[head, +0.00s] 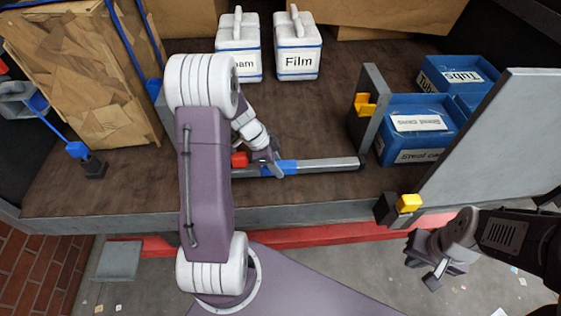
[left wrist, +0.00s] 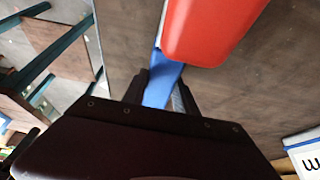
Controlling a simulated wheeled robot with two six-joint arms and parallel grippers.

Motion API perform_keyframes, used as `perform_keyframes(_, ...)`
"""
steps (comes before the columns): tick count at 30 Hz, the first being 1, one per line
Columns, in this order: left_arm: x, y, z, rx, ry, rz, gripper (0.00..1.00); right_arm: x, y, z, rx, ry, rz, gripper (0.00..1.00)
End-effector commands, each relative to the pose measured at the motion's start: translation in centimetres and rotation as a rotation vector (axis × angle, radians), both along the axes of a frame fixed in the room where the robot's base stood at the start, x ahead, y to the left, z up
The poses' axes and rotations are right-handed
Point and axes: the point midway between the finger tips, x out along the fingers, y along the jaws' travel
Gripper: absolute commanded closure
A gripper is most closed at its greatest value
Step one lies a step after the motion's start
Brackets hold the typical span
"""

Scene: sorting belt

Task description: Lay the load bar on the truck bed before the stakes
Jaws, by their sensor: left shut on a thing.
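The load bar (head: 325,165) is a long grey bar with a blue section and a red piece near its left end. It spans left to right low over the brown truck bed (head: 120,190); I cannot tell whether it touches the bed. My left gripper (head: 268,163) is shut on its blue section. In the left wrist view, the blue section (left wrist: 161,88) is between the fingers, beside the large red piece (left wrist: 212,28). A grey upright with a yellow bracket (head: 364,104), possibly a stake, stands by the bar's right end. My right gripper (head: 425,268) is open and empty, off the bed's front edge.
White boxes, one marked Film (head: 297,62), stand behind the bar. Blue bins (head: 415,140) are at right, behind a grey panel (head: 490,140). A strapped wooden crate (head: 85,70) is at left. A yellow-topped fitting (head: 408,203) sits on the front edge.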

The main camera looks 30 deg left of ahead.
Motion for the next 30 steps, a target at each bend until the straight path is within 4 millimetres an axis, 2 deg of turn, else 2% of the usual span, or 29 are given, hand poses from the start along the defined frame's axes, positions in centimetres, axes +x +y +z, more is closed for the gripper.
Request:
perform_keyframes(3,0.0,0.0,-1.7,-0.001,0.002,0.001,1.0,0.0,0.0,0.3,0.0,0.0,0.0,1.0)
perform_keyframes(6,0.0,0.0,-2.5,0.0,0.0,0.0,1.0,0.0,0.0,0.4,0.0,0.0,0.0,1.0)
perform_keyframes(19,0.0,0.0,-3.0,0.001,-0.001,-0.001,1.0,0.0,0.0,-0.3,0.0,0.0,0.0,1.0)
perform_keyframes(20,0.0,0.0,-3.1,0.001,0.001,-0.001,0.63,0.0,0.0,-0.3,0.0,0.0,0.0,1.0)
perform_keyframes(22,0.0,0.0,-3.0,0.001,0.001,-0.001,0.44,0.0,0.0,-0.2,0.0,0.0,0.0,1.0)
perform_keyframes(30,0.0,0.0,-3.0,0.0,0.001,0.0,0.44,0.0,0.0,-0.1,0.0,0.0,0.0,1.0)
